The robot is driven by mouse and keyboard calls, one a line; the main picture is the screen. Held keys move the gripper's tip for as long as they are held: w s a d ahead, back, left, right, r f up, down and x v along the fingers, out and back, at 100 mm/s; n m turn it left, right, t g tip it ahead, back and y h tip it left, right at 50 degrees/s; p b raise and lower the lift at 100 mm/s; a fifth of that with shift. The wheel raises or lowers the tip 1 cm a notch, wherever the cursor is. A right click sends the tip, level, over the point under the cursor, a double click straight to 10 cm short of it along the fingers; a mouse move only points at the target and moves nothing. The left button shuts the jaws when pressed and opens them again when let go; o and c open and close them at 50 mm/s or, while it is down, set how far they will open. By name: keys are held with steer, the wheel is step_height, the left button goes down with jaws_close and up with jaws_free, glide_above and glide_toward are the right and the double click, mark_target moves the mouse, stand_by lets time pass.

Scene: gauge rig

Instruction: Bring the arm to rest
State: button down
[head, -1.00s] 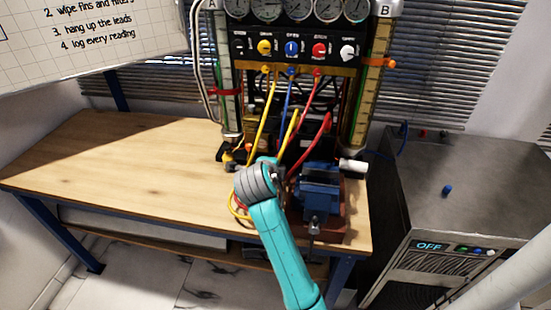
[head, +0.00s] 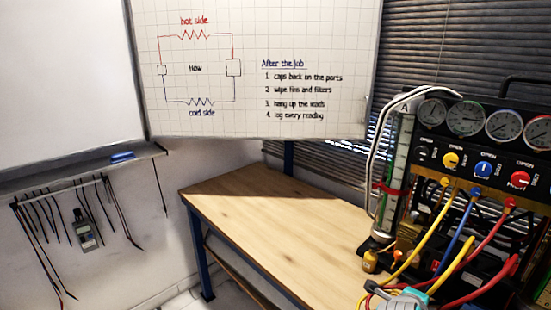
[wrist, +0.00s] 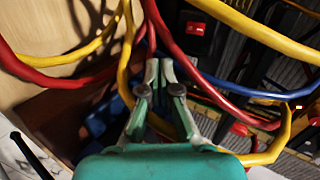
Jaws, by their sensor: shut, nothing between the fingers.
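My gripper (wrist: 160,66) shows in the wrist view with its two fingers together and nothing between them. Red, yellow and blue hoses cross close around and beyond the fingertips. I cannot tell whether any hose touches the fingers. In the head view only a small teal and grey part of my arm (head: 408,298) shows at the bottom edge, in front of the gauge rig. The gripper itself cannot be made out there.
The gauge rig (head: 480,148) with its hoses stands at the right. The wooden bench (head: 275,215) is clear to its left. A whiteboard (head: 255,75) hangs behind. Black leads and a meter (head: 86,230) hang on the left wall.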

steer(key=s+a+f+n, duration=0.1)
steer(key=f, duration=0.1)
steer(key=s+a+f+n+t, duration=0.1)
steer(key=f+n, duration=0.1)
steer(key=s+a+f+n+y, duration=0.1)
steer(key=f+n, duration=0.1)
steer(key=f, duration=0.1)
steer(key=shift+s+a+t, duration=0.3)
steer(key=shift+s+a, duration=0.1)
steer(key=s+a+f+n+t+y, duration=0.2)
steer(key=s+a+f+n, duration=0.25)
steer(key=s+n, duration=0.2)
steer(key=s+a+f+n+t+y, duration=0.1)
steer(key=s+a+f+n+y, duration=0.25)
steer(key=s+a+n, duration=0.35)
steer(key=s+a+r+n+t, duration=0.1)
steer(key=s+r+n, duration=0.1)
steer(key=s, duration=0.6)
steer(key=s+a+r+n+y, duration=0.1)
steer(key=s+a+r+n, duration=0.1)
steer(key=s, duration=0.6)
steer(key=s+a+r+n+t+y, duration=0.1)
steer(key=s+a+r+n, duration=0.1)
steer(key=s, duration=0.6)
steer(key=shift+s+a+r+n+t, duration=0.2)
steer(key=shift+s+r+n+t, duration=0.15)
steer(key=shift+r+n, duration=0.8)
steer(key=shift+f+y, duration=0.25)
